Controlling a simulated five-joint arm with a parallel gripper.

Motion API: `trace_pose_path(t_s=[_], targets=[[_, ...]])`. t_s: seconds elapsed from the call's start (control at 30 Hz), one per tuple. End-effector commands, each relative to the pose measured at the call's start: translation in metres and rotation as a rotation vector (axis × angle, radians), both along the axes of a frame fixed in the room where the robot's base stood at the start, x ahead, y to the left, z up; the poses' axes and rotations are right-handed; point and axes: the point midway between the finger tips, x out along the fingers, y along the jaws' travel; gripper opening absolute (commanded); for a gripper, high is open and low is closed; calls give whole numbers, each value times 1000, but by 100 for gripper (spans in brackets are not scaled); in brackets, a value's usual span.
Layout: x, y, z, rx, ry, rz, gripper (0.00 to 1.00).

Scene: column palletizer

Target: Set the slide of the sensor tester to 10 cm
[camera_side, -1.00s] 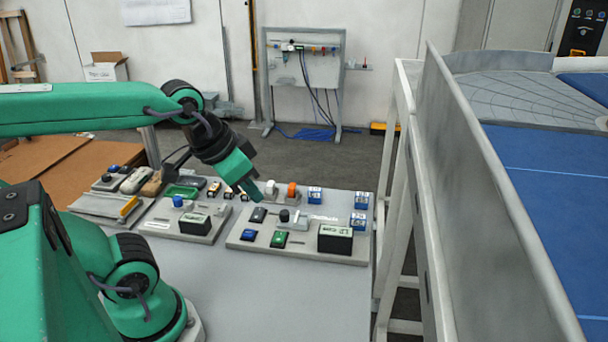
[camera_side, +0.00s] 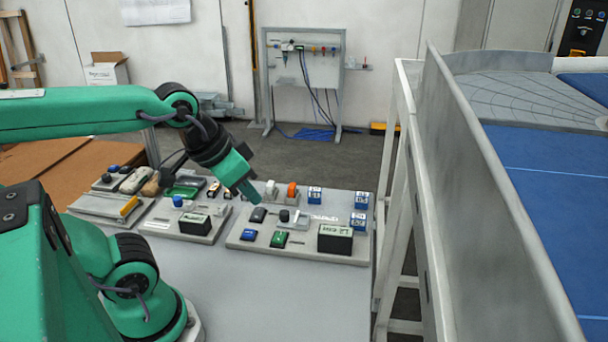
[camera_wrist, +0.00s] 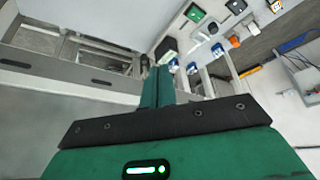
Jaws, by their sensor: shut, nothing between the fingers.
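The tester board (camera_side: 250,236) lies on the table in the side view. It carries a light slide piece (camera_side: 300,220) beside a black round knob (camera_side: 284,215). A black display box (camera_side: 335,239) stands at its front right; its small reading is too blurred to trust. My gripper (camera_side: 254,201) is shut and empty, tilted down over the back left of the board, left of the knob and apart from it. In the wrist view my gripper's fingers (camera_wrist: 157,73) are together, and the display box (camera_wrist: 166,48) shows beyond them. The slide's scale cannot be read.
Blue blocks (camera_side: 360,220) stand at the board's right, with an orange part (camera_side: 292,190) behind. Blue (camera_side: 249,235) and green (camera_side: 279,239) buttons sit at the front. Another board (camera_side: 165,228) lies to the left. The table front (camera_side: 290,300) is clear.

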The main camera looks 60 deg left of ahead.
Motion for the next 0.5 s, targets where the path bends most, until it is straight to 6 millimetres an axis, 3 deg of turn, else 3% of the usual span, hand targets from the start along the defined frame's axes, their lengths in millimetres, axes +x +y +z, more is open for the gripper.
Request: trace_pose_path(t_s=[0.27,0.5], targets=[[0,0,0,0,0,0,0],[4,2,0,8,10,-6,46]])
